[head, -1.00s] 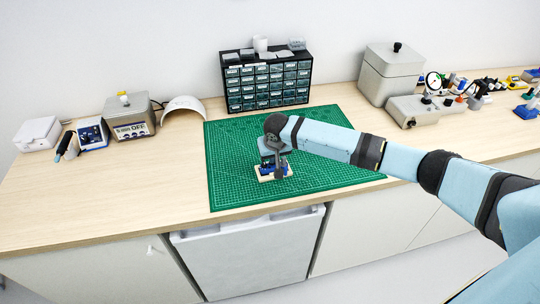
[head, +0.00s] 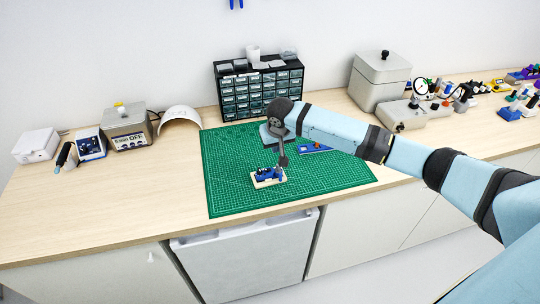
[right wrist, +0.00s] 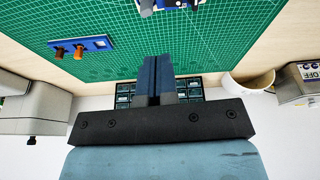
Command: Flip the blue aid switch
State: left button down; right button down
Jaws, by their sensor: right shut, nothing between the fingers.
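The blue aid (head: 267,175) sits on a small pale base on the green mat, near the mat's front middle. Part of it also shows at the top edge of the right wrist view (right wrist: 172,4). Its switch is too small to make out. My right gripper (head: 283,163) points down just behind and to the right of the aid in the head view. In the right wrist view its dark fingers (right wrist: 155,68) are together with nothing between them, apart from the aid. My left gripper is out of view.
A blue plate with two orange pegs (right wrist: 82,47) lies on the mat (head: 225,190), partly behind my right arm in the head view (head: 315,148). A drawer cabinet (head: 260,92) stands behind the mat. A box marked OFF (head: 128,128) stands left. The mat's left side is clear.

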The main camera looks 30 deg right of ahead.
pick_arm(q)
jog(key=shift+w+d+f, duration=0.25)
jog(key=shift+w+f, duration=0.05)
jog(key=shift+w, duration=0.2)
pick_arm(e)
jog(key=r, duration=0.1)
jog(key=s+r, duration=0.1)
jog(key=d+r, duration=0.1)
jog(key=r, duration=0.1)
jog(key=shift+s+r, duration=0.1)
jog(key=shift+s, duration=0.05)
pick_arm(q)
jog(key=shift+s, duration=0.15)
